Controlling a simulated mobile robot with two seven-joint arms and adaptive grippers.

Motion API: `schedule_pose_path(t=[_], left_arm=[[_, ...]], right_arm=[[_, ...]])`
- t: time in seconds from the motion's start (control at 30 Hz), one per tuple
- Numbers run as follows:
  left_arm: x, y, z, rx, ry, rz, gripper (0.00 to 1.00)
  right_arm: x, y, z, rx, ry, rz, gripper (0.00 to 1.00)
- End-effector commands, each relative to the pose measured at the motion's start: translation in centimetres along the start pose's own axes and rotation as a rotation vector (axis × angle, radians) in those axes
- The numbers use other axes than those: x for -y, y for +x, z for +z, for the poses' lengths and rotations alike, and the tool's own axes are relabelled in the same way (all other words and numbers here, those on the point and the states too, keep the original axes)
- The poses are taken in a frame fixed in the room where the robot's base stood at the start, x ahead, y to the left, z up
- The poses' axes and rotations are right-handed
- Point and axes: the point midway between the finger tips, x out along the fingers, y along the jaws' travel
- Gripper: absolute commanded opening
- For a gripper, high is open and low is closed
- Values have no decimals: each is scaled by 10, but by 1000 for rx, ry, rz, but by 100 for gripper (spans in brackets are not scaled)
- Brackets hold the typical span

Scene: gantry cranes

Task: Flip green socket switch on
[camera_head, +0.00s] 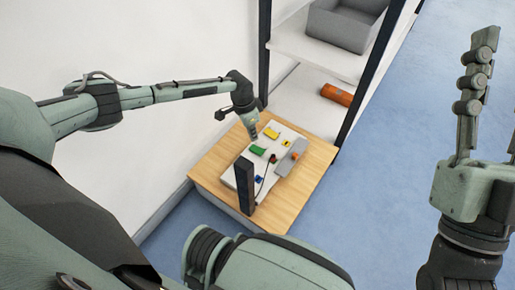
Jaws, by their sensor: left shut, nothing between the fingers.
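A white board (284,133) lies on a wooden-topped stand. A green piece (258,150), which looks like the green socket switch, sits on the board's left part; whether it is on or off is too small to tell. My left gripper (254,137) is shut and empty. It points down just above the green piece in the picture; whether it touches cannot be told. My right gripper (477,75) is raised at the right edge, far from the board, its fingers pointing up.
Yellow pieces (271,133), a blue piece (259,179) and a grey box with an orange knob (294,156) share the board. A black upright block (245,185) stands at its front left. A shelf (318,52) with a grey bin (345,22) and orange cylinder (336,95) stands behind.

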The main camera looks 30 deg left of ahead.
Motion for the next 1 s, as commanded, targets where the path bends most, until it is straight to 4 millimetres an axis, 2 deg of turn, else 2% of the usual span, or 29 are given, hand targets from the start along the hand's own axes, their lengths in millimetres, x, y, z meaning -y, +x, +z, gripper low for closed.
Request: schedule_pose_path(t=[0.5, 1.0], left_arm=[[0, -19, -3, 0, 0, 0, 0], [0, -19, -3, 0, 0, 0, 0]], right_arm=[[6, -3, 38, 268, 15, -5, 40], [7, -5, 42, 293, 16, -6, 40]])
